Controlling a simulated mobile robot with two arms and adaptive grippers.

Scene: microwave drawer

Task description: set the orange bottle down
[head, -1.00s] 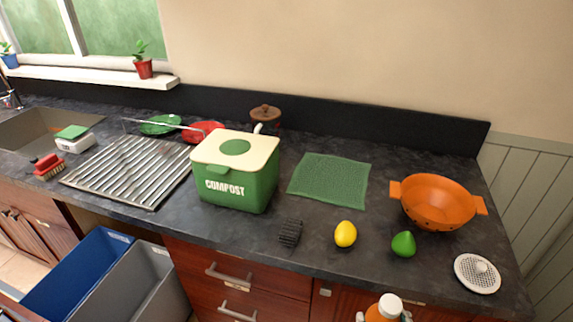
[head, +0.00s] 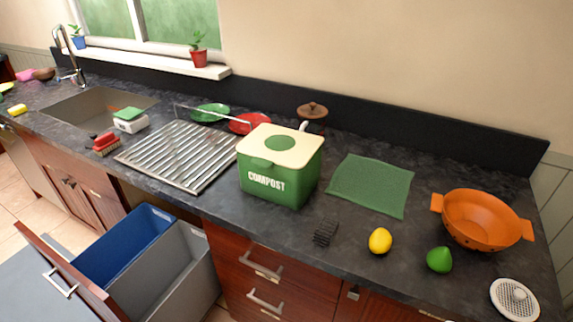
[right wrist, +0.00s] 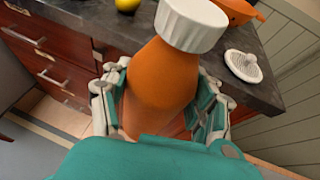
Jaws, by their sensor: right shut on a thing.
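The orange bottle (right wrist: 165,82) with a white ridged cap is upright in the right wrist view. My right gripper (right wrist: 160,110) is shut around its body, one finger on each side. The bottle is in front of the counter's front edge, with the dark worktop (right wrist: 262,88) behind it. Its base is hidden by my gripper. In the head view neither the bottle nor either gripper shows now. The worktop (head: 340,255) also shows there.
A green compost bin (head: 280,175), a green cloth (head: 372,185), a lemon (head: 380,241), a lime (head: 439,260), an orange colander (head: 482,220) and a white strainer (head: 514,299) stand on the counter. A drawer with blue (head: 126,243) and grey bins is pulled out at left.

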